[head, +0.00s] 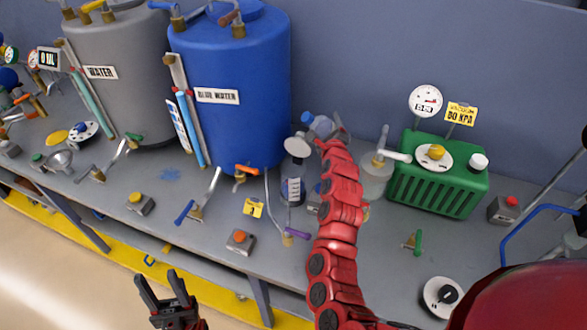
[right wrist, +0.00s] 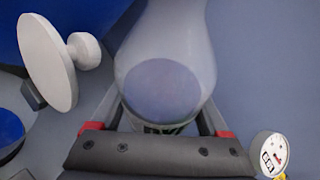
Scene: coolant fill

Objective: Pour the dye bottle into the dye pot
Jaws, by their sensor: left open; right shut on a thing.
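The dye bottle (head: 320,125), pale and blue, is held high in front of the blue tank's right side and looks tilted. My right gripper (head: 337,132) is shut on it; the red arm partly hides both. In the right wrist view the bottle (right wrist: 165,85) is translucent grey with a dark blue round area, between the fingers (right wrist: 157,118). Left of and below it stands a clear graduated vessel (head: 292,190) with a white round piece (head: 298,146) above it. I cannot tell whether this is the dye pot. My left gripper (head: 168,296) is open and empty, low in front of the bench.
A blue tank (head: 235,125) and a grey tank (head: 120,55) stand at the back left. A clear jar (head: 375,180) and a green vacuum pump (head: 440,185) stand to the right of my right arm. Several valves and buttons stand along the bench front.

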